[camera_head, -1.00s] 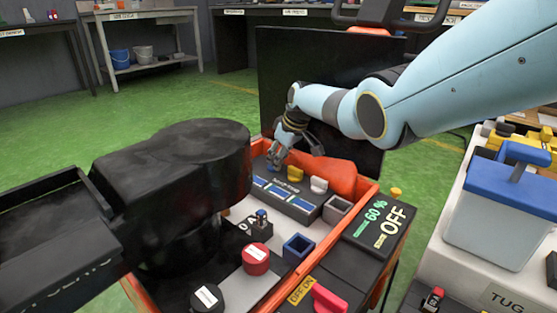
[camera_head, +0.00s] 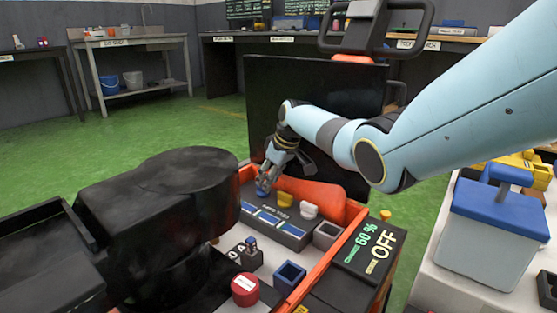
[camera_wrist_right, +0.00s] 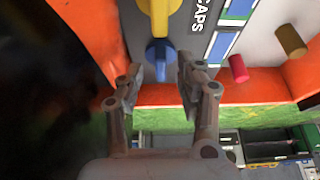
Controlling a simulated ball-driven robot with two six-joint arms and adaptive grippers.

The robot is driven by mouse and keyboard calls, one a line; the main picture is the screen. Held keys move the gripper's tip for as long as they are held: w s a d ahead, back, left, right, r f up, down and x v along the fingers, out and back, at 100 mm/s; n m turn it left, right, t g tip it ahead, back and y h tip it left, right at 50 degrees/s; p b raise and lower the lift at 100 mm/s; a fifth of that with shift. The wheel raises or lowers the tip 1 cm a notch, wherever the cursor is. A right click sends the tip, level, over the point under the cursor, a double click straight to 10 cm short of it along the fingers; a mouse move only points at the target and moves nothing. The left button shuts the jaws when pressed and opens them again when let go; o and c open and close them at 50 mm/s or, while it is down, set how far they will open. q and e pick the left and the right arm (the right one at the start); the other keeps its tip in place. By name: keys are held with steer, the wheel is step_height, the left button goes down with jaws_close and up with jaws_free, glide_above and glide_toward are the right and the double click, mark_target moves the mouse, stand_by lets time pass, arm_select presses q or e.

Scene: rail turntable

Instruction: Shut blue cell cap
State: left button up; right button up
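The blue cell cap (camera_wrist_right: 157,58) shows in the right wrist view as a small blue knob at the end of a grey strip lettered "CAPS". My right gripper (camera_wrist_right: 160,78) is open, with one finger to each side of the blue cap; I cannot tell whether they touch it. In the head view my right gripper (camera_head: 263,185) is at the far left end of the dark cap block (camera_head: 276,221) and mostly hides the blue cap. A yellow cap (camera_head: 284,199) and a white cap (camera_head: 308,210) follow along the same block. My left gripper is not in view.
The block sits in an orange-edged tray (camera_head: 345,243) with a grey open box (camera_head: 327,235), a blue open box (camera_head: 289,277) and a red knob (camera_head: 244,289). A large black shape covers the left.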

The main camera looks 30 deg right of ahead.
steer(key=v, duration=0.9)
steer(key=shift+r, duration=0.2)
steer(key=shift+s, duration=0.1)
